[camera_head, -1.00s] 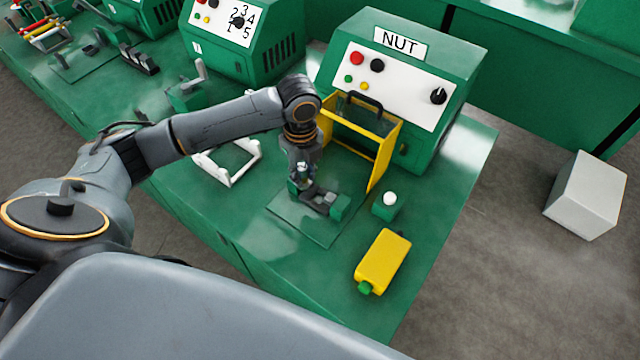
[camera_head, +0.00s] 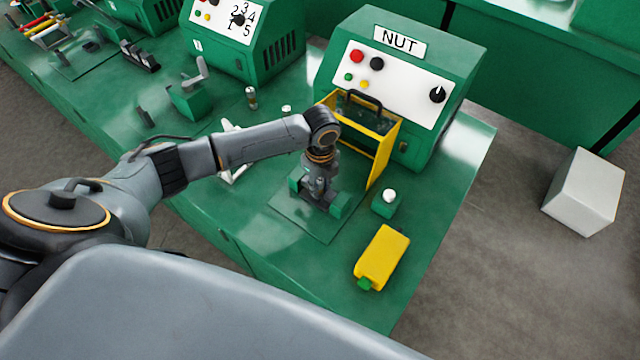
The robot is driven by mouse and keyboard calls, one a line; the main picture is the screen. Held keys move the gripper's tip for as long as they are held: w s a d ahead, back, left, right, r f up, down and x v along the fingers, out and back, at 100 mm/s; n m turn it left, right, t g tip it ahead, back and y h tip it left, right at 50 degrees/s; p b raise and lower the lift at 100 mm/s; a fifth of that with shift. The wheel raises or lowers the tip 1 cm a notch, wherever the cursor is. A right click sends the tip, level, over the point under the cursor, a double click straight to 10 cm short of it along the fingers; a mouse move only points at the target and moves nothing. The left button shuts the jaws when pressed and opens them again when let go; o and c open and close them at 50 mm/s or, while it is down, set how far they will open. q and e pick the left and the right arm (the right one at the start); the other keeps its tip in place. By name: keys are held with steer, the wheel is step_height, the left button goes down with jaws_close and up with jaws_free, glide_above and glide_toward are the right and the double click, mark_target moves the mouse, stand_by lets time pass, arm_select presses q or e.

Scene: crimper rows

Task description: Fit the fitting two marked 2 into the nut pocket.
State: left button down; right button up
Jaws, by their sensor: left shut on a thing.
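My left gripper (camera_head: 316,190) is directly over the nut fixture, a grey cradle between green blocks (camera_head: 341,206) on a flat green plate (camera_head: 300,222), in front of the machine labelled NUT (camera_head: 400,42). The gripper is shut on a small part, apparently the fitting; the fingers and arm hide most of it. I cannot read a 2 on it, nor tell whether it is seated in the pocket or just above it. My right gripper is not in view.
A yellow guard (camera_head: 382,160) stands open behind the fixture. A green block with a white button (camera_head: 389,196) and a yellow box (camera_head: 382,257) are to the right. A small metallic part (camera_head: 251,98) stands behind my arm.

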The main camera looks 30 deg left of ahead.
mark_target(320, 182)
arm_select(q)
steer(key=c, duration=1.1)
jaws_free()
steer(key=shift+f, duration=0.1)
steer(key=shift+c, duration=0.2)
step_height(320, 182, up, 12)
steer(key=b, duration=0.1)
steer(key=shift+r, duration=0.2)
